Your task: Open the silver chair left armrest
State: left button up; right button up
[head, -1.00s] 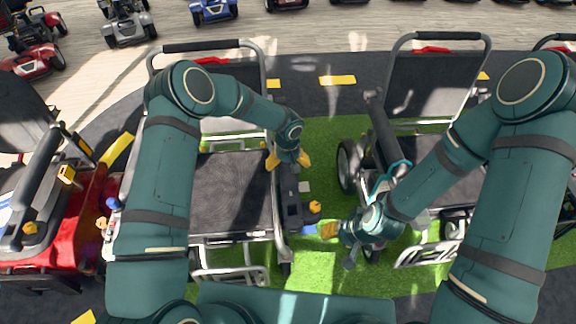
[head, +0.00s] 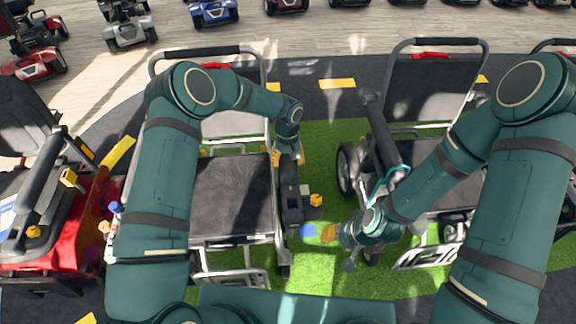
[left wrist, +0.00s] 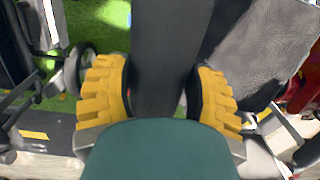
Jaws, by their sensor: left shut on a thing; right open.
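The silver-framed chair (head: 231,195) with a black seat stands left of centre, facing me. Its black armrest (head: 291,200) runs along the seat's right side in the head view, low and roughly level. My left gripper (head: 288,157) is shut on the rear part of this armrest. In the left wrist view, the black armrest (left wrist: 170,60) lies between the yellow fingers of my left gripper (left wrist: 163,95). My right gripper (head: 328,234) is open and empty, low to the right of the armrest's front end. Its fingers are partly hidden.
A second silver-framed chair (head: 428,90) stands to the right, partly behind my right arm. A red scooter (head: 75,225) stands close at left. More scooters line the back. A strip of green turf (head: 320,150) lies open between the chairs.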

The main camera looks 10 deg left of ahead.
pick_arm(q)
jog(key=w+r+g, duration=0.1)
jog(key=r, duration=0.2)
jog(key=w+r+g, duration=0.1)
jog(key=r, duration=0.2)
jog(key=w+r+g, duration=0.1)
jog(key=r, duration=0.2)
jog(key=shift+w+a+h, duration=0.3)
jog(key=shift+a+h, duration=0.1)
jog(key=shift+w+a+r+g, duration=0.1)
jog(key=shift+w+r+g, duration=0.1)
jog(key=shift+r, duration=0.3)
jog(key=shift+w+r+g, duration=0.2)
jog(key=shift+r, duration=0.25)
